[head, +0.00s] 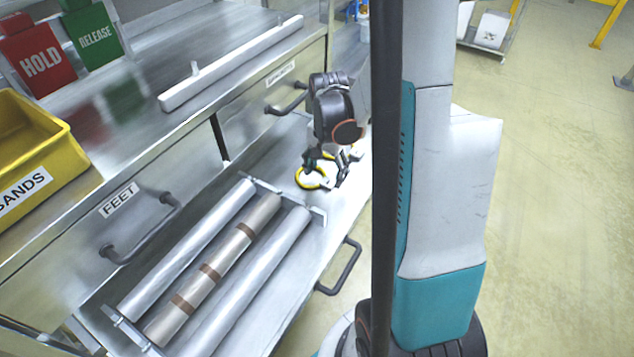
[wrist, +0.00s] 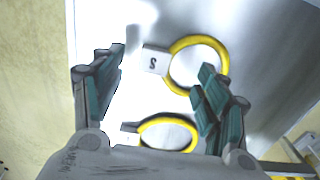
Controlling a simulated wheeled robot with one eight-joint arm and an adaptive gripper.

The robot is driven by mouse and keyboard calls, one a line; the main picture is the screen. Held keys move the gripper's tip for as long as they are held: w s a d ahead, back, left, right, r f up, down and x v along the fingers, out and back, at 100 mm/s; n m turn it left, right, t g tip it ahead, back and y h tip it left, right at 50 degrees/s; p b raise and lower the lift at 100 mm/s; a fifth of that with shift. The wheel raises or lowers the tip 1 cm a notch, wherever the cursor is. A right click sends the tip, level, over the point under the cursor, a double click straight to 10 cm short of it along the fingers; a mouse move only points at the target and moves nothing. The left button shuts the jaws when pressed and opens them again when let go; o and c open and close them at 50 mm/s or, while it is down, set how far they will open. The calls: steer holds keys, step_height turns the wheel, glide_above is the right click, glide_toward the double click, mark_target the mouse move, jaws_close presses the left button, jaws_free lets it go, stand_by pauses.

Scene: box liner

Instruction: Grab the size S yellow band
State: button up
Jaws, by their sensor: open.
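The size S yellow band is a ring (wrist: 223,62) with a white tag (wrist: 154,60) marked "S", lying on the pale metal surface in the wrist view. A second yellow band (wrist: 167,118) lies nearer my wrist; its tag is seen at a steep angle and its letter is not readable. My gripper (wrist: 160,66) is open. The S tag shows between its fingertips, and the right finger overlaps part of the S ring. In the head view, my gripper (head: 332,170) is just over the yellow bands (head: 312,186), partly covering them, so I cannot tell which band is which.
A tray of long rolls (head: 212,270) sits left of the bands in the open drawer. Drawer handles (head: 340,268) stick out at the front and above. A yellow bin (head: 40,150) and red and green HOLD and RELEASE signs (head: 38,58) stand on the counter.

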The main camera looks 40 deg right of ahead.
mark_target(325, 181)
step_height(325, 181, down, 3)
steer(key=shift+b, duration=0.45)
steer(key=shift+r, duration=0.1)
steer(key=c, duration=1.1)
